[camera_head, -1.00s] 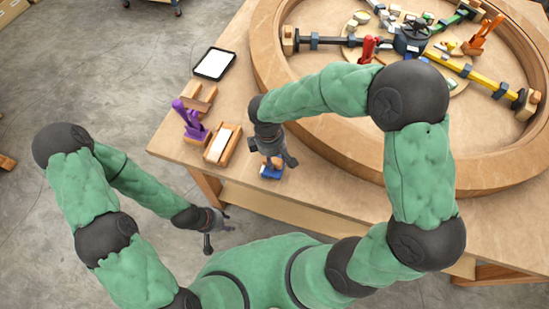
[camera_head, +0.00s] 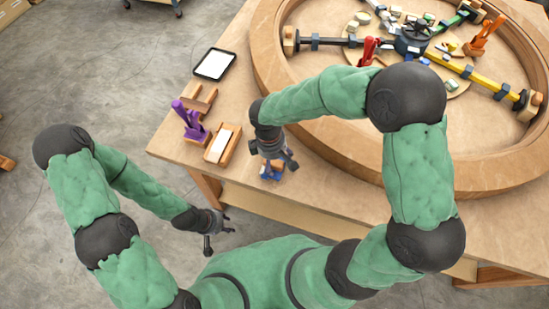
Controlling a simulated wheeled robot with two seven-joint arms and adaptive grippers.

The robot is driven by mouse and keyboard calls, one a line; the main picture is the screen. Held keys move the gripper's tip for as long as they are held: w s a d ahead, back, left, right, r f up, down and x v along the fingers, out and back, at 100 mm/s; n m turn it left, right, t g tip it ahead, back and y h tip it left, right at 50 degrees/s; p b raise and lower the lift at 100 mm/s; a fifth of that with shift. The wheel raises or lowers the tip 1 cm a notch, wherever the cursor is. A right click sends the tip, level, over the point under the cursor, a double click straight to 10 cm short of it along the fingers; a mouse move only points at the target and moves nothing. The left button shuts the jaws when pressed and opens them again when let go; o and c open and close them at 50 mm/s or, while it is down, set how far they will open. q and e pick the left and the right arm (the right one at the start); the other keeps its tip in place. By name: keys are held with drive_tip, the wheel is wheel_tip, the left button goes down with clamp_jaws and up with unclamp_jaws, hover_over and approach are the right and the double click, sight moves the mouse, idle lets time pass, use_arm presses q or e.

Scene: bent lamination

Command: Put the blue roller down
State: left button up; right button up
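The blue roller (camera_head: 269,175) is at the front edge of the wooden table, with a brown part showing above its blue part. It looks upright and appears to rest on the table top. My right gripper (camera_head: 274,160) points down right over it and hides part of it. Its dark fingers look spread, one on each side of the roller's upper part; whether they still touch it is hard to see. My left gripper (camera_head: 229,221) is open and empty, off the table's front edge and lower than the top.
Left of the roller are a wooden block with a white top (camera_head: 222,144), a purple tool on a stand (camera_head: 190,121), a wooden holder (camera_head: 199,97) and a tablet (camera_head: 215,64). A large wooden ring (camera_head: 350,152) with a hub and clamps fills the right side.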

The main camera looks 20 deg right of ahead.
drive_tip(key=shift+s, duration=0.15)
wheel_tip(320, 180, up, 14)
drive_tip(key=w+a+p, duration=0.1)
drive_tip(key=p, duration=0.3)
drive_tip(key=shift+f+p, duration=0.25)
drive_tip(key=shift+p, duration=0.05)
drive_tip(key=shift+a, duration=0.1)
idle(0.4)
